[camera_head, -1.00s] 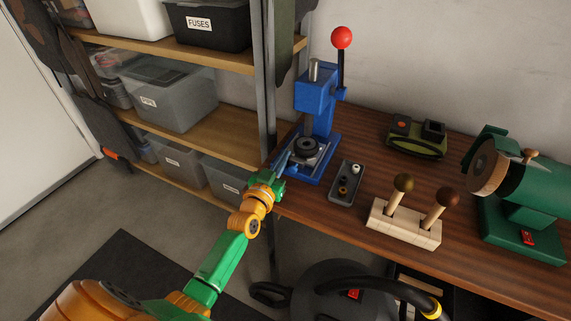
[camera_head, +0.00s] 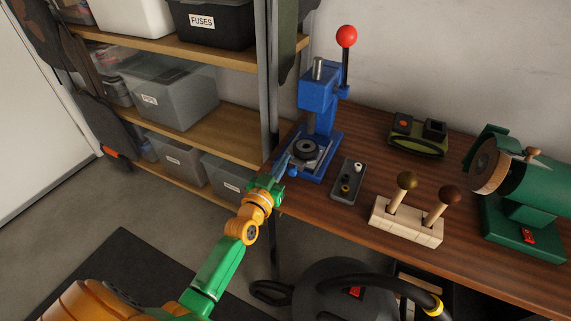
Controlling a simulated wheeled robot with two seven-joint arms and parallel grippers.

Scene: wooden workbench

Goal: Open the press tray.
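The blue press (camera_head: 319,98) stands at the back left of the workbench, with a red ball (camera_head: 346,36) on its lever. Its tray (camera_head: 306,153) sits low in the base and carries a dark round piece (camera_head: 305,148). A small blue knob (camera_head: 292,172) shows at the front of the base. My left gripper (camera_head: 283,164) reaches in from the left and is at the front left corner of the press base, close to the knob. Its fingers are small and partly merge with the blue base, so their opening is unclear. My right gripper is not in view.
A small grey tray (camera_head: 347,182) with little parts lies right of the press. A wooden block with two handles (camera_head: 406,220), a green-black device (camera_head: 418,135) and a green machine (camera_head: 517,190) stand further right. A shelf (camera_head: 205,133) with bins is at the left.

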